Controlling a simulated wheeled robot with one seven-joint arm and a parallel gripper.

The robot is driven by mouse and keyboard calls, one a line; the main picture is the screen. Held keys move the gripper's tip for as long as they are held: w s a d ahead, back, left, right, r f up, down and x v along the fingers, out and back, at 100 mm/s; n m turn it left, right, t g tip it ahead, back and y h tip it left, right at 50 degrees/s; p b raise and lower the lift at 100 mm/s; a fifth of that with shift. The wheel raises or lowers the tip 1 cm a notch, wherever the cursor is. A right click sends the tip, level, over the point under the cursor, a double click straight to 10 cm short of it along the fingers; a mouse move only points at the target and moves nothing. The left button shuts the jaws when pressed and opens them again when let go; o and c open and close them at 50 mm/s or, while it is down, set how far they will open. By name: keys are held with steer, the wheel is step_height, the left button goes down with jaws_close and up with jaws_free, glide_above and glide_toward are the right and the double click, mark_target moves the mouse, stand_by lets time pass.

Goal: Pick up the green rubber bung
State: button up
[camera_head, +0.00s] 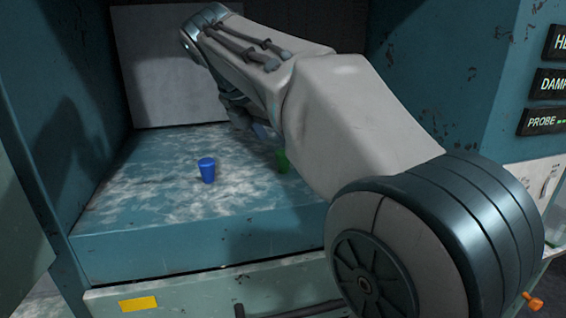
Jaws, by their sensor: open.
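The green rubber bung (282,161) stands on the worn blue-and-white work surface, right of the middle of the bay. My arm covers its right side and part of its top. My gripper (240,115) shows only in part, as grey pieces below and behind my forearm. It is open, up and to the left of the green bung and apart from it in the picture. Its fingertips are mostly hidden, and how far it is from the bung in depth is unclear.
A blue bung (207,170) stands upright on the surface (130,205), left of the green one. A small bluish shape (262,131) beside my arm is unclear. A pale panel (170,70) stands at the back. Teal walls close both sides. The surface's front left is clear.

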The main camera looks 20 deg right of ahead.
mark_target(282, 153)
steer(key=x, duration=0.5)
steer(key=shift+s+d+f, duration=0.1)
steer(key=shift+s+f, duration=0.15)
steer(key=shift+s, duration=0.1)
steer(key=shift+w+d+f, duration=0.15)
steer(key=shift+w+f, duration=0.05)
steer(key=shift+f, duration=0.15)
steer(key=c, duration=1)
